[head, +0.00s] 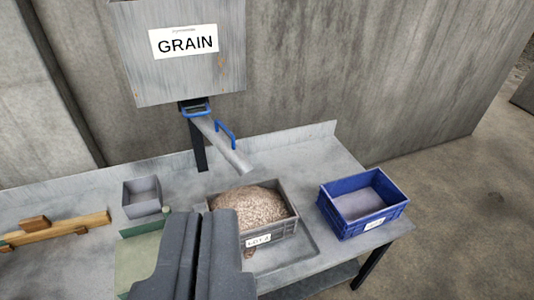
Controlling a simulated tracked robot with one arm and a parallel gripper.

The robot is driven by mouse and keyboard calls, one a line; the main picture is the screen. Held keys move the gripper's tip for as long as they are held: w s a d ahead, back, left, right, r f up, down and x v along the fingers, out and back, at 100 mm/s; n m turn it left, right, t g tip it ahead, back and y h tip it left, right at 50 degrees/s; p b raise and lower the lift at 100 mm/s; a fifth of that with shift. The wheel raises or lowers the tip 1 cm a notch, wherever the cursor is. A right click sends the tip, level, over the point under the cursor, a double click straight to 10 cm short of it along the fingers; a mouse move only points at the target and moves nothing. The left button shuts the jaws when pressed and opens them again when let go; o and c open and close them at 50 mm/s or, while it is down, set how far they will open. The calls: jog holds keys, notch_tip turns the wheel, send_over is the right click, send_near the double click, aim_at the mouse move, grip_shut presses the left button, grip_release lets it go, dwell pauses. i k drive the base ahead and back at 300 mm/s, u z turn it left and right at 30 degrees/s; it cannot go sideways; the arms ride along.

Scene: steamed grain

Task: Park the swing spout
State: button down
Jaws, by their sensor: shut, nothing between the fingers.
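The swing spout (226,148) is a grey tube that slopes down to the right from under a hopper labelled GRAIN (186,65). A blue handle (226,135) stands on the tube, and another blue handle (196,112) sits at the hopper outlet. The spout's lower end hangs above the back of a grey crate (291,221) that holds a heap of grain (248,204). My gripper (207,216) is shut and empty in the foreground, below the spout and apart from it. It hides the crate's left front part.
An empty blue crate (340,223) stands at the bench's right end. A small grey box (143,196), a green item (140,250) and a wooden piece (60,230) lie on the left. The bench (310,148) has a raised back edge against a concrete wall.

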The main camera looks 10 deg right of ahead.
aim_at(228, 148)
jog(key=i, duration=1.45)
jog(key=u, duration=0.05)
